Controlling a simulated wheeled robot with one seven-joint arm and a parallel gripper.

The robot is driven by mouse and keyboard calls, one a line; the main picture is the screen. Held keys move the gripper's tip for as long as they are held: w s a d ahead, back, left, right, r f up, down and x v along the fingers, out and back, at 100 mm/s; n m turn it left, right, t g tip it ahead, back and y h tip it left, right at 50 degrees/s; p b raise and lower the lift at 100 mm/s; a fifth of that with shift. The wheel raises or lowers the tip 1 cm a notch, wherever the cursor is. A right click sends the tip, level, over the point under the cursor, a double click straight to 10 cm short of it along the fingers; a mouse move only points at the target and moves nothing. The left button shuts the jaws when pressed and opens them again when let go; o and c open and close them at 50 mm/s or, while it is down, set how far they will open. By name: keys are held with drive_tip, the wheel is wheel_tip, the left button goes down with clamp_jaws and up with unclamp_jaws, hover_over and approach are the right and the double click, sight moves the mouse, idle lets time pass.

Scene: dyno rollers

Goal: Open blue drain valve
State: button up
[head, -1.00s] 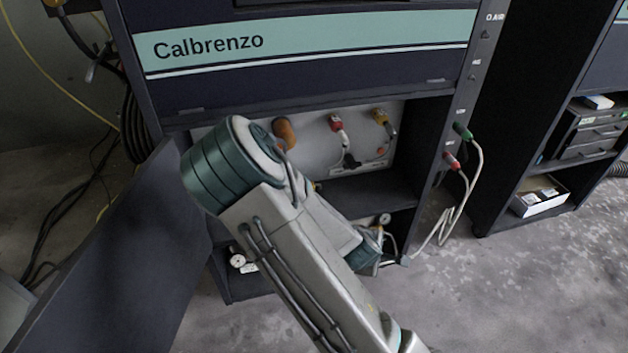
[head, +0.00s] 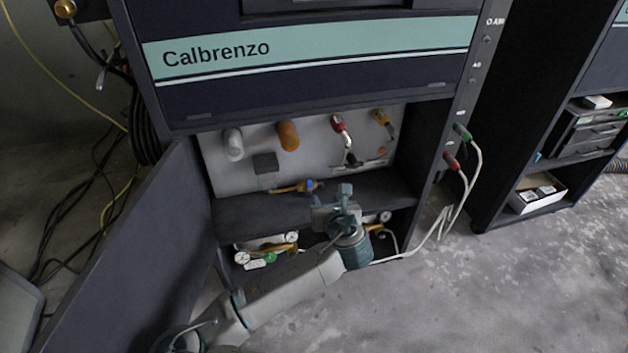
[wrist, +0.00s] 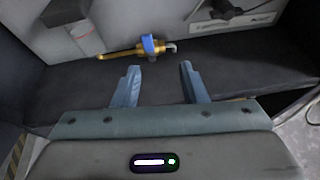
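The blue drain valve (head: 309,186) is a small blue handle on a brass pipe at the back of the cabinet's shelf. In the wrist view the blue handle (wrist: 149,44) stands on the brass fitting, ahead of my fingers and slightly left of the middle between them. My gripper (head: 345,190) is in front of the shelf, right of the valve in the head view. In the wrist view my gripper (wrist: 158,72) has its two fingers well apart with nothing between them. The fingers do not touch the valve.
The dark shelf (wrist: 80,90) lies under my fingers. Red (head: 338,123) and yellow (head: 381,118) plugs and an orange cylinder (head: 287,136) stick out of the back panel. Gauges (head: 291,238) sit below the shelf. The open cabinet door (head: 130,260) stands at left.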

sight(310, 183)
drive_tip(key=shift+n+y, duration=0.3)
drive_tip(key=shift+n, duration=0.3)
drive_tip(key=b+x, duration=0.1)
drive_tip(key=x, duration=0.3)
drive_tip(key=a+b+x, duration=0.1)
drive_tip(key=b+x, duration=0.1)
drive_tip(key=x, duration=0.2)
drive_tip(key=b+x, duration=0.1)
drive_tip(key=x, duration=0.3)
drive_tip(key=shift+s+a+f+b, duration=0.1)
drive_tip(key=shift+a+f+b, duration=0.05)
drive_tip(key=shift+a+b, duration=0.25)
drive_tip(key=shift+w+a+f, duration=0.1)
drive_tip(key=shift+w+a, duration=0.05)
drive_tip(key=shift+w, duration=0.4)
